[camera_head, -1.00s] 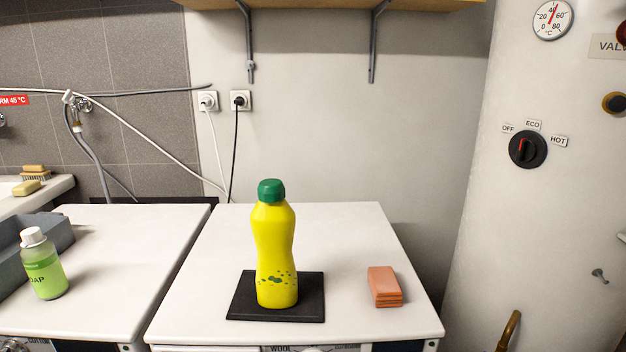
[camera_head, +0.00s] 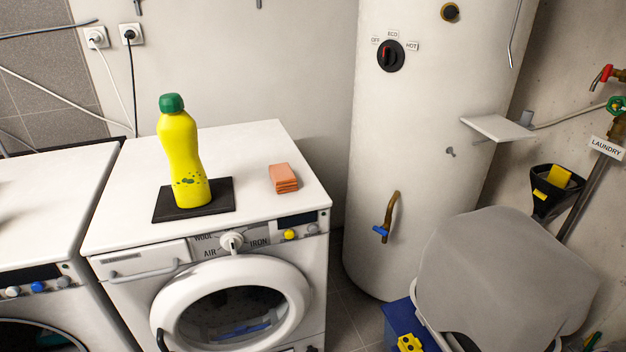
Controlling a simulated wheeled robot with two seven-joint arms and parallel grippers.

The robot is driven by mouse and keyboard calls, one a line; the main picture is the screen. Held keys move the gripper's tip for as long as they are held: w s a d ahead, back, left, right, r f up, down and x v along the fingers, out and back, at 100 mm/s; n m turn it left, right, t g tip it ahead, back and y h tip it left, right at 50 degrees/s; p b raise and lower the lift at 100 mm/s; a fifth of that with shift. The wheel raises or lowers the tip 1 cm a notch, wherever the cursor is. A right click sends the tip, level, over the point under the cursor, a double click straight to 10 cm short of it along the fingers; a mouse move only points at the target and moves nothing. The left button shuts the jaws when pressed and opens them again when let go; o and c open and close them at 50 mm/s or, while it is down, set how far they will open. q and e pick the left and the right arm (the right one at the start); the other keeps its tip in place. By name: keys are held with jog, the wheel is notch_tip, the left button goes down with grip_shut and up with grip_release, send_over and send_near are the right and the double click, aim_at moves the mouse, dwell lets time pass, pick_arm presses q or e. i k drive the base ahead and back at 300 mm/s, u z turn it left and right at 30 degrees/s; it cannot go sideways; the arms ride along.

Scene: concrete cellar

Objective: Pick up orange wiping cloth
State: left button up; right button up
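The orange wiping cloth (camera_head: 284,178) lies folded in a small stack on top of the white front-loading machine (camera_head: 262,141), near its right front corner. It lies to the right of a yellow bottle with a green cap and does not touch it. Nothing covers the cloth. Neither of my grippers shows in the head view.
The yellow bottle (camera_head: 182,155) stands on a black mat (camera_head: 226,194) left of the cloth. A white boiler (camera_head: 400,150) stands to the right of the machine. A grey-covered bin (camera_head: 505,275) is at the lower right. The machine's top behind the cloth is clear.

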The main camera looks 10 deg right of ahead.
aim_at(284, 180)
jog(key=z, duration=0.95)
jog(key=i, duration=0.45)
